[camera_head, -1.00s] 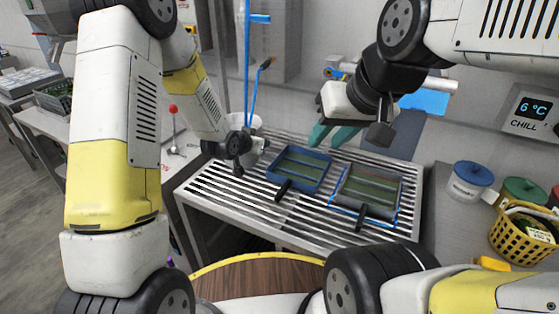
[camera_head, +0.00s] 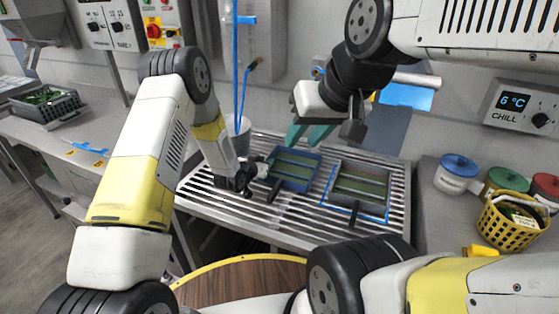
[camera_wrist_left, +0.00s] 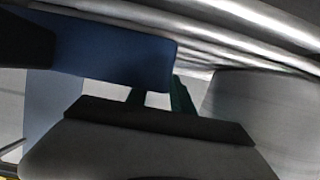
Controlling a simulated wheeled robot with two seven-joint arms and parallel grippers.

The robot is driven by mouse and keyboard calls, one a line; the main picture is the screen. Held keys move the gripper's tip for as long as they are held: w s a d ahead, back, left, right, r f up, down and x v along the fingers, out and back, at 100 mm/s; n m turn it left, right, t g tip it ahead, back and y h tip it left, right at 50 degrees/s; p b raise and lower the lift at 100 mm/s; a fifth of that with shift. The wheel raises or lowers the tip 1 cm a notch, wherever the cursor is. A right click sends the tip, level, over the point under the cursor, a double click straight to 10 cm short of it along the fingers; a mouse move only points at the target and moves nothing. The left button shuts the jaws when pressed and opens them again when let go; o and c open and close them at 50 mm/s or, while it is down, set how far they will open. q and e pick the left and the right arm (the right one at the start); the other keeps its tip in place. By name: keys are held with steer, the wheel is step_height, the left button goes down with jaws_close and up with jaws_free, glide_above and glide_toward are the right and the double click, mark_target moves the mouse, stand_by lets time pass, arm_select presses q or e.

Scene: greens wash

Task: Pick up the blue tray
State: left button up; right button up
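The blue tray (camera_head: 316,158), shallow with a green, divided inside and a black handle at its front, rests on the slatted metal rack in the head view. My left gripper (camera_head: 264,168) is at the tray's left rim. In the left wrist view a blue wall of the tray (camera_wrist_left: 115,52) is very near, with a teal finger (camera_wrist_left: 182,97) beside its edge. The other finger is not clear, so I cannot tell whether the gripper is open or grips the rim. My right gripper (camera_head: 309,133) hangs above the back of the blue tray, its teal fingers apart and empty.
A grey tray (camera_head: 336,172) with a blue outline around it sits just right on the rack (camera_head: 290,226). A grey bucket (camera_head: 238,128) stands behind my left wrist. Lidded jars (camera_head: 457,175) and a yellow basket (camera_head: 509,220) stand at right. The rack's front is clear.

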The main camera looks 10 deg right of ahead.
arm_select(q)
steer(key=shift+w+d+f, duration=0.1)
steer(key=shift+w+d, duration=0.1)
steer(key=shift+w, duration=0.05)
jaws_close()
stand_by(1.3)
